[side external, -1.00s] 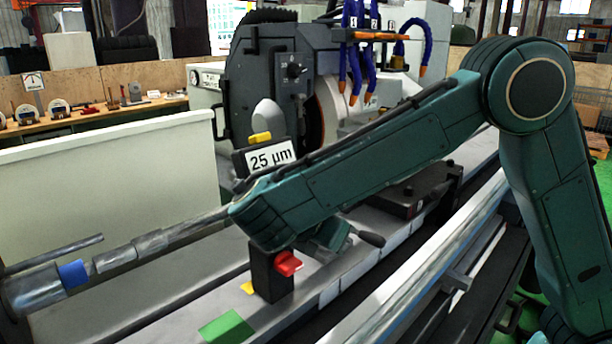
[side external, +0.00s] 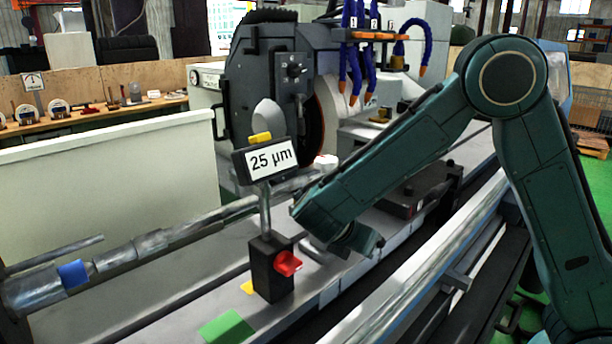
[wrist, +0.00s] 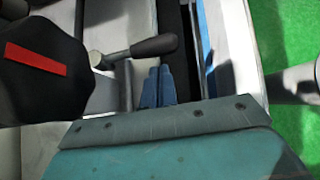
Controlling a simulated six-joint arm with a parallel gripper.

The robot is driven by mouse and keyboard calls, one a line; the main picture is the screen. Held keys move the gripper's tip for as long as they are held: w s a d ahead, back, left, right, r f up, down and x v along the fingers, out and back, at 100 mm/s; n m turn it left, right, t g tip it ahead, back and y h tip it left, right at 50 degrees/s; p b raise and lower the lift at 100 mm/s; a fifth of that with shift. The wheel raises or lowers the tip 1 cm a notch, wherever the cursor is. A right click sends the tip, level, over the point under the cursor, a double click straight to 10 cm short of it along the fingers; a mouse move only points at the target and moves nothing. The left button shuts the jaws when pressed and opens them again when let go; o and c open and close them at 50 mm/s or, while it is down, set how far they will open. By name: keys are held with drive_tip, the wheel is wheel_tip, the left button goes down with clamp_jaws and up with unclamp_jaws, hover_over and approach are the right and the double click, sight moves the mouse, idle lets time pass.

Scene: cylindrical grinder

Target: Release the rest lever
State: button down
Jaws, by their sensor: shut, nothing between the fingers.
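In the wrist view a lever (wrist: 150,47) with a black handle and a metal hub sticks out to the right. I take it as the rest lever. The blue-grey fingers of my gripper (wrist: 158,72) are shut and empty, with their tips just below the handle in the picture. I cannot tell whether they touch it. In the side view my gripper (side external: 357,241) hangs low over the machine bed, right of a black block; its fingertips are not clear. The lever is not visible there, apparently hidden behind my arm.
A black block (side external: 271,277) with a red knob (side external: 287,263) carries a post and a "25 µm" display (side external: 270,159). A long shaft (side external: 150,246) runs left of it. In the wrist view a dark rounded part (wrist: 45,95) with a red bar stands left of the lever.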

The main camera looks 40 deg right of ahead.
drive_tip(key=shift+d, duration=0.45)
drive_tip(key=shift+d, duration=0.1)
